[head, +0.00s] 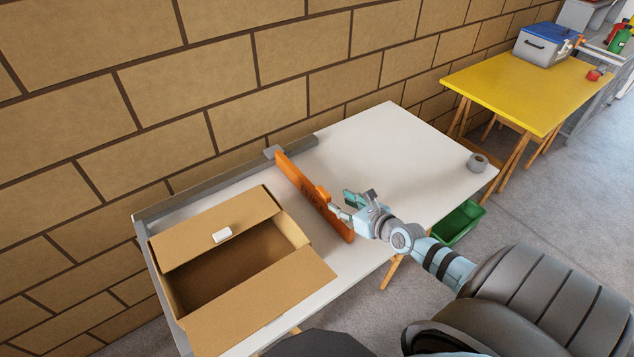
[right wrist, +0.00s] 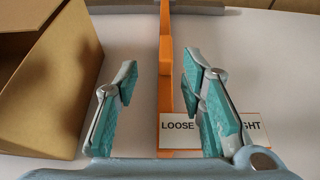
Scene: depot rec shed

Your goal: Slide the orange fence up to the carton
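The orange fence (head: 300,181) is a long upright bar across the white table, its far end at a grey rail along the wall. It has a raised orange block (head: 322,193) and dark lettering. The open cardboard carton (head: 283,285) stands left of the fence, with bare table between them. My right gripper (head: 341,206) is at the fence's block. In the right wrist view the gripper (right wrist: 161,65) is open, one finger on each side of the fence (right wrist: 166,60); finger contact is unclear. The carton (right wrist: 50,75) shows at left there. My left gripper is not in view.
A grey rail (head: 200,188) runs along the wall. A green bin (head: 458,222) is below the table.

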